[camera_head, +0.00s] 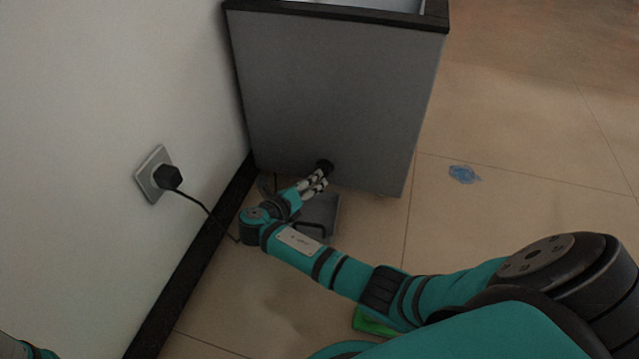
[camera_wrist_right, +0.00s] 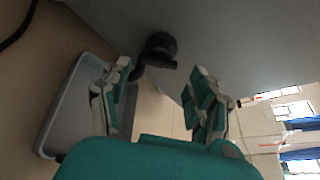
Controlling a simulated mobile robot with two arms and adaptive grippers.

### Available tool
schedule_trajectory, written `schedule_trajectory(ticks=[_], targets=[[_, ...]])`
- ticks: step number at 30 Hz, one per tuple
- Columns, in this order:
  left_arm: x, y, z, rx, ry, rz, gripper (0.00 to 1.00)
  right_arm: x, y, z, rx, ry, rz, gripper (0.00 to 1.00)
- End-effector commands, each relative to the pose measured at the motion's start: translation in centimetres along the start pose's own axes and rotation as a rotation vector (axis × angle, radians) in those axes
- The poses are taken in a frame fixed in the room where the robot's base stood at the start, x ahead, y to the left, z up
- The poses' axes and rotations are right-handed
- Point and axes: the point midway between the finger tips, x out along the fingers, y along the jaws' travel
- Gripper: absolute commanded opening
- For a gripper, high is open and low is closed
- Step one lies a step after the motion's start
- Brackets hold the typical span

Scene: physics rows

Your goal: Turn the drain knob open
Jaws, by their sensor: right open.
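The drain knob (camera_head: 325,166) is a small black piece low on the front of the grey box-shaped unit (camera_head: 335,95). In the right wrist view the black knob (camera_wrist_right: 160,45) sticks out from the grey panel, with a darker bent part below it. My right gripper (camera_head: 314,184) is right in front of the knob. In the wrist view its fingers (camera_wrist_right: 160,76) are spread apart, with the knob between and beyond the tips. I cannot tell whether they touch it. Of my left arm only a teal bit shows at the lower left; its gripper is out of view.
A grey tray (camera_head: 322,212) lies on the floor under the knob, partly behind my right arm. A black plug (camera_head: 167,177) sits in the wall socket, its cable running down to the floor. A green object (camera_head: 372,322) and a blue patch (camera_head: 464,174) lie on the tiles.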

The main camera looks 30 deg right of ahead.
Motion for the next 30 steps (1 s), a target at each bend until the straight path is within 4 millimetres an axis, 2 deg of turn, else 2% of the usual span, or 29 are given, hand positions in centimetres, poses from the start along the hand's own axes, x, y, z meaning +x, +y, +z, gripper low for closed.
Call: schedule_trajectory(ticks=[1, 9, 15, 23, 30], targets=[[-1.5, 0.3, -0.5, 0.0, 0.0, 0.0, 0.0, 1.4, 0.4, -0.5, 0.003, -0.003, -0.003, 0.61], [-4.3, 0.9, -1.5, 0.0, 0.001, 0.001, 0.0, 5.7, 0.3, -0.2, 0.002, -0.001, -0.001, 0.61], [-4.8, 1.0, -1.7, 0.0, 0.001, 0.001, 0.0, 6.8, 0.1, 0.0, 0.0, -0.001, 0.001, 0.61], [-4.7, 1.0, -1.7, 0.0, 0.001, 0.001, 0.0, 6.8, 0.0, 0.1, 0.0, -0.001, 0.001, 0.61], [-4.7, 1.0, -1.7, 0.0, 0.001, 0.001, 0.0, 6.8, 0.0, 0.0, 0.0, -0.001, 0.001, 0.3]])
